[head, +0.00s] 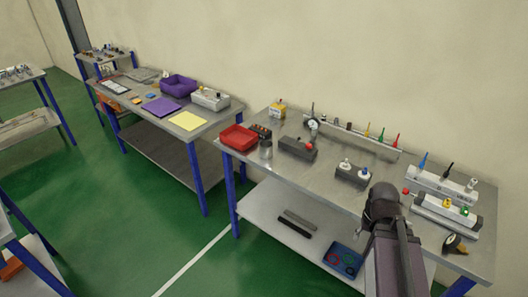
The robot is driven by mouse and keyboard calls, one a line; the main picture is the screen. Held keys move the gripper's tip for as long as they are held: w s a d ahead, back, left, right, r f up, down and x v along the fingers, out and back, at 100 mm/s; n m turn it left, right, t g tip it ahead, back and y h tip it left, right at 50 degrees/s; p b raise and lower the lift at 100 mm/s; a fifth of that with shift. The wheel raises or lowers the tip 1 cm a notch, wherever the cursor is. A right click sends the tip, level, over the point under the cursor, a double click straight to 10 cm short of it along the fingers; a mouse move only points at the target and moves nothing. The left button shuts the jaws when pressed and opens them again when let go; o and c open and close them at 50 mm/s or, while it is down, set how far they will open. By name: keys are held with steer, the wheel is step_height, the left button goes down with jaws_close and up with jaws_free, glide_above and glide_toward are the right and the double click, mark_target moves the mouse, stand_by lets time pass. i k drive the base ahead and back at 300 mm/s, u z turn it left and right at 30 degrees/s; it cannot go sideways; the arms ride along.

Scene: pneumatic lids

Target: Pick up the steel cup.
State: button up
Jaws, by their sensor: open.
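A small grey metal cylinder that looks like the steel cup (265,150) stands upright on the near workbench (325,171), close to its left end. It is just right of a red bin (238,137) and in front of a dark block with small orange-brown parts (261,131). Part of my arm rises from the bottom right of the head view, over the right part of this bench. My gripper cannot be made out in this view. The cup stands well to the left of my visible arm, with nothing holding it.
A dial gauge (313,125) and a rail of coloured fittings (352,138) are behind. Bare benchtop lies in front of the cup.

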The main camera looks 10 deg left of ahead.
mark_target(265, 146)
steer(key=i, duration=0.95)
steer(key=z, duration=0.05)
